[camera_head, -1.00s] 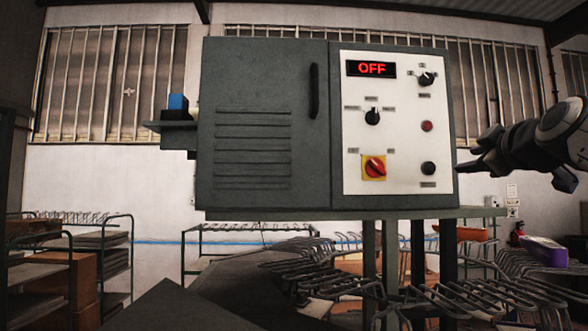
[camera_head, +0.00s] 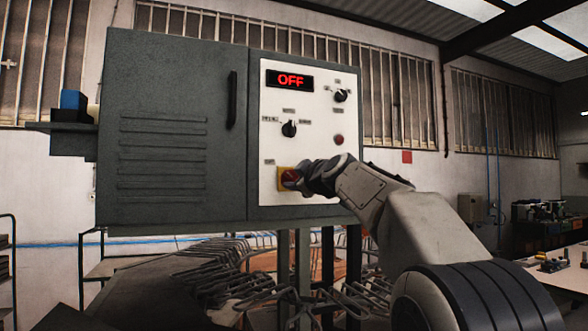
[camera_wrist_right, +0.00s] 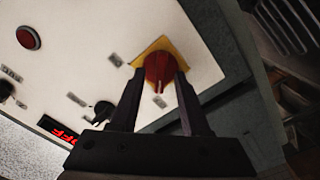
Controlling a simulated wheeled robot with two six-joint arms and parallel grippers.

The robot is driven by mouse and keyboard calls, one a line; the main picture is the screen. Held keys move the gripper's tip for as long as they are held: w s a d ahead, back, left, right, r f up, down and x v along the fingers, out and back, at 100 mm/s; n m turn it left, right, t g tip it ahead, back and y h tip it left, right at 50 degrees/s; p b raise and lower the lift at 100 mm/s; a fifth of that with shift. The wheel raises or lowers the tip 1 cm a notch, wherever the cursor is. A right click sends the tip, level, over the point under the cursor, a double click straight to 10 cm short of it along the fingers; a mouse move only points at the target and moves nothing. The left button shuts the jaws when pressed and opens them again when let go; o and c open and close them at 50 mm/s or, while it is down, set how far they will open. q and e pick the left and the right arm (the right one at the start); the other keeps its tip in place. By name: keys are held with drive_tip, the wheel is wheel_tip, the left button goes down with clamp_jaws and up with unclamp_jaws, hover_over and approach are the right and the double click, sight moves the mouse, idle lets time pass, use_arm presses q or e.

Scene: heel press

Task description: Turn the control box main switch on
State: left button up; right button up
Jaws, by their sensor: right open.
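The grey control box (camera_head: 172,160) has a white panel (camera_head: 318,118) with a red OFF display (camera_head: 289,79). The main switch is a red rotary knob (camera_head: 290,178) on a yellow plate (camera_head: 283,187) at the panel's lower left. In the wrist view the red knob (camera_wrist_right: 160,68) sits between the tips of my right gripper (camera_wrist_right: 155,85), one finger on each side. My right gripper (camera_head: 303,178) is open around the knob; whether the fingers touch it is unclear. The gripper hides the plate's right part in the head view. My left gripper is not in view.
Black selector knobs (camera_head: 289,129) (camera_head: 340,96) and a red lamp (camera_head: 338,140) are on the same panel. A shelf with a blue block (camera_head: 73,100) juts out left of the box. Metal racks (camera_head: 215,275) stand below. A worktable (camera_head: 562,268) is at right.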

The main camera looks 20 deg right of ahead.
drive_tip(key=shift+w, duration=0.55)
clamp_jaws()
